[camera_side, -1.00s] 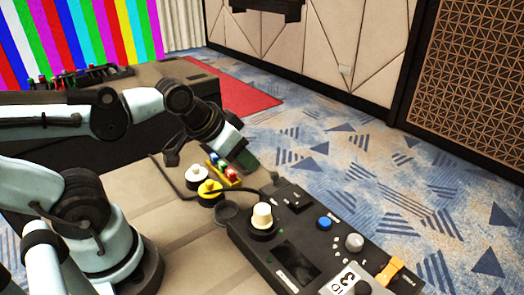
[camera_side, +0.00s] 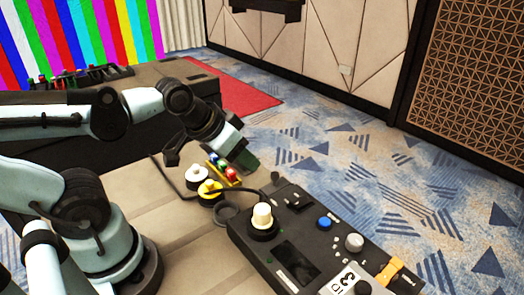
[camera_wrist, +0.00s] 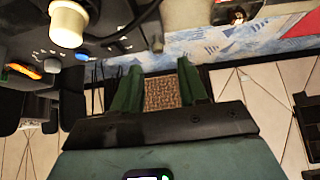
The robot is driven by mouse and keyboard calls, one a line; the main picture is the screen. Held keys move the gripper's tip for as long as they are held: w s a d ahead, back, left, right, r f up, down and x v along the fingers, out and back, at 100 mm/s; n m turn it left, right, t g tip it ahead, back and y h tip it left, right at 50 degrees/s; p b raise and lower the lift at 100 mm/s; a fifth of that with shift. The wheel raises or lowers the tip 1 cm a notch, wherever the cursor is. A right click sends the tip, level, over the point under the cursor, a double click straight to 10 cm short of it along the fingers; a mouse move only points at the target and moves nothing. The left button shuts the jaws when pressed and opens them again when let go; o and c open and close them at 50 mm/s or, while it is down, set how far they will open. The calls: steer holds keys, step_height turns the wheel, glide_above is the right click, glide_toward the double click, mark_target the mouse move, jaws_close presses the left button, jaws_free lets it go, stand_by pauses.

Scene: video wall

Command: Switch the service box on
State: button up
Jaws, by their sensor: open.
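The service box (camera_side: 262,252) is a long black panel lying on the table at the lower right of the side view. It carries a cream knob (camera_side: 262,214), a small black switch (camera_side: 294,202), a blue button (camera_side: 324,223), a grey knob (camera_side: 354,242), an orange lever (camera_side: 389,271), a dark screen and a label "3". My gripper (camera_side: 247,161) is raised beyond the far end of the box, apart from it. In the wrist view the two green fingers (camera_wrist: 160,88) are spread with nothing between them. The cream knob (camera_wrist: 68,24) and orange lever (camera_wrist: 24,71) also show there.
A white round knob (camera_side: 197,174), a yellow one (camera_side: 210,189) and a strip of coloured pieces (camera_side: 223,170) stand left of the box. A black cable runs past them to the box. The brown table (camera_side: 195,245) is clear in front.

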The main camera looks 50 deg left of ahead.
jaws_close()
stand_by(1.6)
